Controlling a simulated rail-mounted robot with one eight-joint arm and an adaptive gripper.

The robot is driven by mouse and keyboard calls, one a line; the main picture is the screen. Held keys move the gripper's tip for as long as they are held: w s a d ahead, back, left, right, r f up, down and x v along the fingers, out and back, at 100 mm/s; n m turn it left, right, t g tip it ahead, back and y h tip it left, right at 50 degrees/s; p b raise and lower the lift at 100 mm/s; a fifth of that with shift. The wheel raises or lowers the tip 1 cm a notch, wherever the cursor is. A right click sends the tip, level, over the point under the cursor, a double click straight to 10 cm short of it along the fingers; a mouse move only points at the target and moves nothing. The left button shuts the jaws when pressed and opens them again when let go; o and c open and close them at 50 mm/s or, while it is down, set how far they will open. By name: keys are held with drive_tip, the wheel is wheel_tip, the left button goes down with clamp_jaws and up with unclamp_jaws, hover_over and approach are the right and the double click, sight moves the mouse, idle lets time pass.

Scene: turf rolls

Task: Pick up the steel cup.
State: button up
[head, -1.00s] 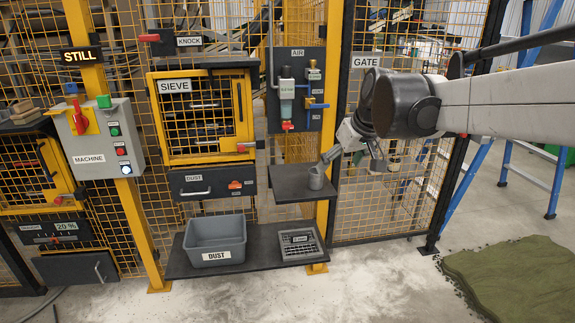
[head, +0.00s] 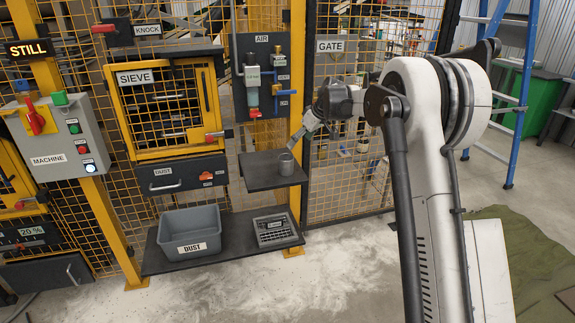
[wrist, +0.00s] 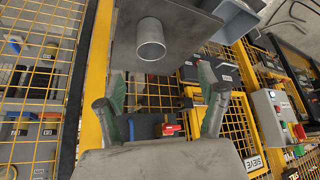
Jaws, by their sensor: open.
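The steel cup (head: 287,164) stands upright on a small dark shelf (head: 258,177) below the air panel. My gripper (head: 295,141) is just above and to the right of the cup in the head view; its fingers are small and partly hidden there. In the wrist view the cup (wrist: 151,39) shows its open round rim, beyond the fingertips. My gripper (wrist: 160,97) is open, with its two fingers spread wide and nothing between them. The cup lies ahead of the gap, nearer the left finger's side, apart from both fingers.
The air panel (head: 265,75) with valves hangs above the shelf. A grey dust bin (head: 190,233) and a grey slotted tray (head: 274,230) sit on a lower shelf. The sieve cabinet (head: 165,105) stands left; the mesh gate (head: 340,150) is right.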

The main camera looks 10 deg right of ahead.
sight(289, 158)
drive_tip(key=x, duration=0.3)
drive_tip(key=d+x, duration=0.1)
drive_tip(key=x, duration=0.3)
drive_tip(key=w+x, duration=0.1)
drive_tip(key=x, duration=0.3)
drive_tip(key=shift+d+f, duration=0.15)
drive_tip(key=shift+w+b+x, duration=0.25)
drive_tip(key=shift+b+x, duration=0.15)
drive_tip(key=shift+x, duration=2.2)
drive_tip(key=c, duration=1.3)
